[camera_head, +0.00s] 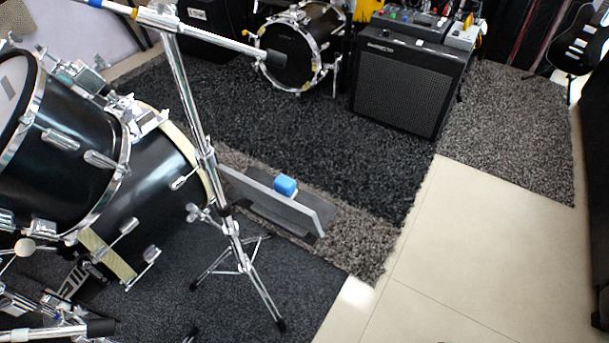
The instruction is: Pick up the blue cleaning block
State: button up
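A small blue cleaning block (286,185) shows in the head view, a little below the middle of the picture. It sits at a grey flat-panelled object (275,205) that lies low on the rug; the panel's upright edge stands in front of it. I cannot tell exactly what surface the block rests on. My gripper is not in this view.
A chrome stand (208,165) rises just left of the block. Black drums (150,180) fill the left side. A small drum (300,50) and an amplifier (405,85) stand behind on dark rugs. Bare tiled floor (470,240) is clear at the right.

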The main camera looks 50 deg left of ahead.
aim_at(283, 185)
jog(key=i, duration=1)
jog(key=u, duration=0.05)
jog(key=k, duration=0.2)
jog(key=u, duration=3.05)
